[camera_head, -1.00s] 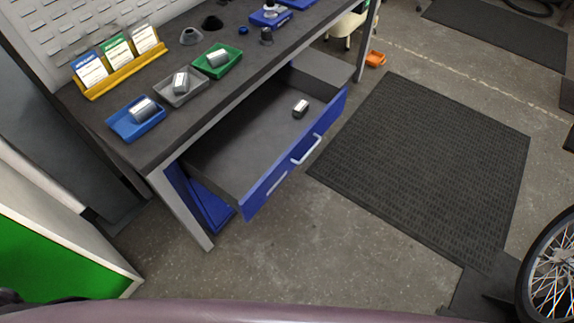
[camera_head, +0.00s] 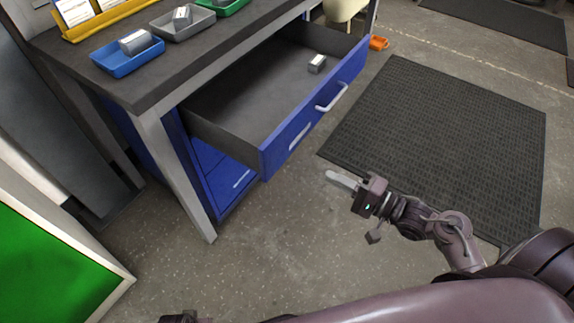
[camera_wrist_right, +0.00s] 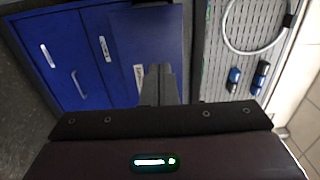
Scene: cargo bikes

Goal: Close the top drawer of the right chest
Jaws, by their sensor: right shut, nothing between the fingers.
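The top drawer (camera_head: 318,108) of the blue chest (camera_head: 215,172) under the workbench is pulled far out. Its blue front carries a light bar handle (camera_head: 332,97) and a pale label. A small grey metal block (camera_head: 317,64) lies inside the drawer. My right gripper (camera_head: 330,175) is in front of the drawer front, apart from it, with its fingers together and nothing held. In the right wrist view its fingers (camera_wrist_right: 159,82) point toward blue chest fronts (camera_wrist_right: 80,60). My left gripper cannot be made out; only a dark piece shows at the bottom edge in the head view.
The workbench top (camera_head: 150,80) holds a blue tray (camera_head: 127,55), a grey tray (camera_head: 182,24) and a yellow card holder (camera_head: 95,22). A bench leg (camera_head: 175,170) stands beside the chest. A black mat (camera_head: 440,140) lies on open floor at the right. A green-sided cabinet (camera_head: 50,240) stands at left.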

